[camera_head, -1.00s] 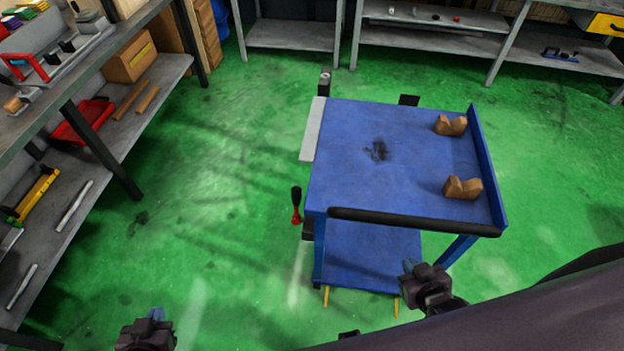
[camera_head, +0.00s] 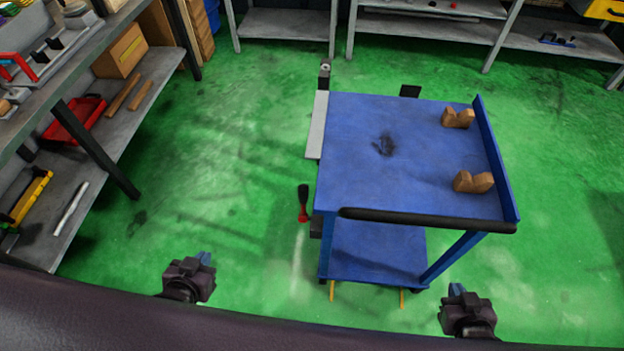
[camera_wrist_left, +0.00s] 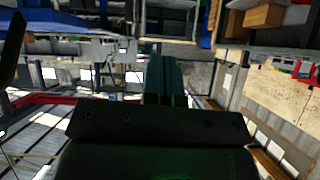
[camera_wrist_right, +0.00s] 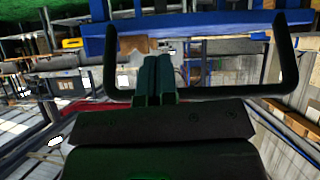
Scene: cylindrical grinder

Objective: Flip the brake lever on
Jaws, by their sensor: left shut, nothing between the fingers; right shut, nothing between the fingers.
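The brake lever (camera_head: 303,203), with a black grip and red lower end, stands upright at the left side of a blue cart (camera_head: 365,180), near its front corner. My left gripper (camera_head: 205,258) is shut and empty, in front and to the left of the lever, apart from it. Its closed fingers (camera_wrist_left: 165,80) show in the left wrist view. My right gripper (camera_head: 457,289) is shut and empty in front of the cart's right side. Its fingers (camera_wrist_right: 155,78) show in the right wrist view, before the cart's black push handle (camera_wrist_right: 205,92).
Two brown V-shaped blocks (camera_head: 458,118) (camera_head: 474,182) sit on the cart's top. The push handle (camera_head: 430,220) runs along its near edge. A grey plate (camera_head: 317,125) juts from the left side. Shelves (camera_head: 75,165) stand at left. Green floor between shelves and cart is clear.

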